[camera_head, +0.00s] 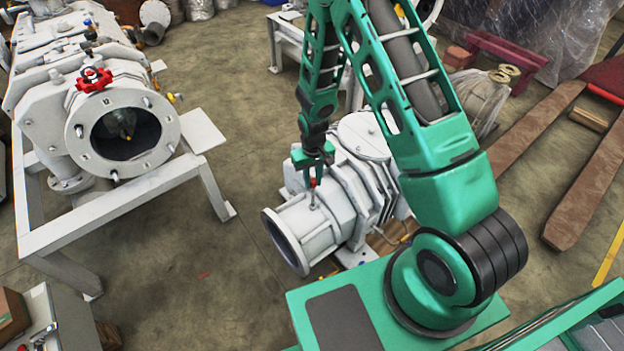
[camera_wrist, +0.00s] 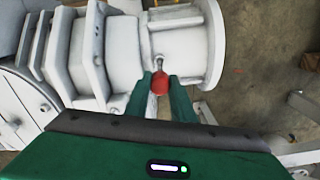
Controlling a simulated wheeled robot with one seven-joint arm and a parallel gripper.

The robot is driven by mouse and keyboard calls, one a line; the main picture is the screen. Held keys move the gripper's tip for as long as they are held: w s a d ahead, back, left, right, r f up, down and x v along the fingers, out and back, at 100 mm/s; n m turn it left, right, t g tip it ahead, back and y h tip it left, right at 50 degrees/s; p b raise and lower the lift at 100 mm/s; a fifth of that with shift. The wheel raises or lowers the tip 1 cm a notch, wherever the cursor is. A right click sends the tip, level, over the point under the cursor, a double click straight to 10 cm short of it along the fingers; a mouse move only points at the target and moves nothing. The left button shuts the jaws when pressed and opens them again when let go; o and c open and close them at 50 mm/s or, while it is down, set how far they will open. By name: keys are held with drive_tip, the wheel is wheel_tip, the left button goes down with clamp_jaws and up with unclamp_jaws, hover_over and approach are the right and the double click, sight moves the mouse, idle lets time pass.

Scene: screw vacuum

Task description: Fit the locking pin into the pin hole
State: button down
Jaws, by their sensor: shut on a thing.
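The locking pin has a red head (camera_wrist: 159,84) and a metal shank (camera_wrist: 158,60). My gripper (camera_wrist: 163,88) is shut on the red head, with green fingers on both sides of it. The pin's shank points at the white pipe section of the pump (camera_wrist: 140,42) near its flange. In the head view, my gripper (camera_head: 315,172) hangs over the pump's pipe (camera_head: 302,226), with the red head just under the fingers. The shank's tip meets or nearly meets the pipe; I cannot tell whether it is in the hole. The pin hole itself is hidden or too small to make out.
A larger white machine (camera_head: 122,130) with a round open flange and red handwheel stands on a white frame at left. Wooden planks (camera_head: 508,133) lie at right. A grey cabinet (camera_head: 58,318) is at the lower left. Open floor (camera_head: 200,270) lies between the machines.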

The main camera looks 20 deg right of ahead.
sight(313, 204)
drive_tip(key=shift+f, duration=5.5)
drive_tip(key=c, duration=1.4)
unclamp_jaws()
drive_tip(key=shift+c, duration=0.2)
wheel_tip(313, 204, up, 11)
drive_tip(key=shift+f, duration=0.2)
